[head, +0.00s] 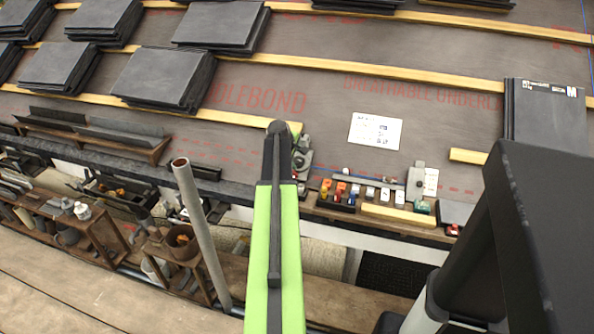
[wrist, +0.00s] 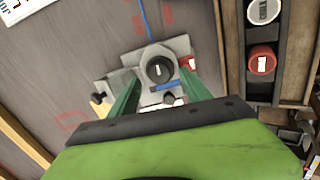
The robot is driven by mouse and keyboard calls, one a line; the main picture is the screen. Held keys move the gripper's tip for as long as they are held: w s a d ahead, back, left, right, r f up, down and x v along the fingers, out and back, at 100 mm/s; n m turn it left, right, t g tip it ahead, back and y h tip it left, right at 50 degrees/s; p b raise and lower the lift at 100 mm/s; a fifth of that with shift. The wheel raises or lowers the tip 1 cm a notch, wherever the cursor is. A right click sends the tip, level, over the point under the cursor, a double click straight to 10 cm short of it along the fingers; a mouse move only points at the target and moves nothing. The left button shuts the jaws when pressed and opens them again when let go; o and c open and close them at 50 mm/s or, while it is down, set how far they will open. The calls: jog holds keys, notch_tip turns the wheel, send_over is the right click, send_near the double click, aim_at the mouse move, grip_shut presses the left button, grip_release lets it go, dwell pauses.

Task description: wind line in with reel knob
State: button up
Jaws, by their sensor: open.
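The reel is a grey metal body (wrist: 178,50) with a round black knob (wrist: 160,70) carrying a white mark, seen in the wrist view. A blue line (wrist: 147,22) runs from it towards the top of that view. My gripper (wrist: 160,82) is open, its two green fingers on either side of the knob's near part. I cannot tell whether either finger touches the reel. A smaller dark knob (wrist: 168,98) lies between the fingers. In the head view the reel (head: 304,155) shows just right of my arm's dark end, which hides part of it; the fingertips are hidden there.
A rack of red, white and dark pots (wrist: 262,60) stands right of the reel. A white label sheet (head: 375,131) lies on the underlay. Slate stacks (head: 165,78) lie on the roof at left. A grey upright pipe (head: 200,228) stands left of my arm.

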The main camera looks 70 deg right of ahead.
aim_at(298, 162)
jog(key=b+x, duration=0.1)
jog(key=x, duration=0.1)
jog(key=shift+d+f, duration=0.15)
jog(key=shift+f, duration=0.15)
jog(key=shift+r, duration=0.15)
jog(key=shift+c, duration=0.2)
grip_shut()
jog(key=shift+d, duration=0.2)
jog(key=shift+a, duration=0.15)
